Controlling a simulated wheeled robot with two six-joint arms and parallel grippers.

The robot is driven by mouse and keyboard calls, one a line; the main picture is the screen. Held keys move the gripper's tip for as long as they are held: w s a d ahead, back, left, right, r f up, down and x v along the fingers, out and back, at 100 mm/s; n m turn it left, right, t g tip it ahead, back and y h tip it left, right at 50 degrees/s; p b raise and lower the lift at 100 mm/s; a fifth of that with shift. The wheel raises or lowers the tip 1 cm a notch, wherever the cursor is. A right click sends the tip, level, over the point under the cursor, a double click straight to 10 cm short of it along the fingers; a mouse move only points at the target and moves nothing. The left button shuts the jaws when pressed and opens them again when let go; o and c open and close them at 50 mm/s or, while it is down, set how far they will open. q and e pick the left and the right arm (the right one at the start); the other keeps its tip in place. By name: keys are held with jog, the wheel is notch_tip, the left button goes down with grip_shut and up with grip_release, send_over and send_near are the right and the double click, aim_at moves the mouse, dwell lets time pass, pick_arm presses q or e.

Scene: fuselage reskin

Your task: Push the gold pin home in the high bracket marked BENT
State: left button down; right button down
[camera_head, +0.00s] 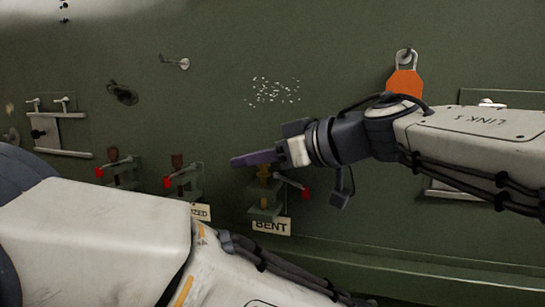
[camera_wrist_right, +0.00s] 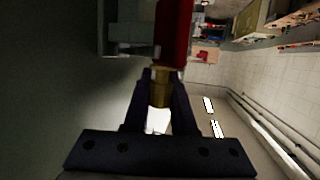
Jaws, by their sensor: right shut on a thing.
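The bracket marked BENT (camera_head: 264,209) stands out from the green wall, with its BENT label (camera_head: 272,227) just below. The gold pin (camera_head: 264,174) stands upright in it, with part of its length showing above the bracket. My right gripper (camera_head: 250,159) reaches in from the right at the pin's top. In the right wrist view the fingers (camera_wrist_right: 160,95) are shut on the gold pin (camera_wrist_right: 160,88), beside a red part (camera_wrist_right: 174,30). The fingers hide the pin's top in the head view. My left arm crosses the lower left; its gripper is out of view.
Two similar brackets with brown-topped pins and red tags, one at the left (camera_head: 118,170) and one nearer (camera_head: 182,178), stand left of the BENT bracket. An orange tag (camera_head: 405,83) hangs at upper right. A ledge (camera_head: 430,270) runs along the wall's lower edge.

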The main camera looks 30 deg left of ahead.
aim_at(275, 187)
jog(key=shift+f+b, duration=0.35)
jog(key=shift+f, duration=0.4)
jog(key=c, duration=0.7)
grip_release()
jog(key=shift+o, duration=0.2)
jog(key=shift+d+r, duration=0.1)
jog(key=shift+d, duration=0.05)
jog(key=shift+d+r, duration=0.1)
jog(key=shift+d, duration=0.1)
jog(key=shift+p+v, duration=0.8)
jog(key=shift+v, duration=1.3)
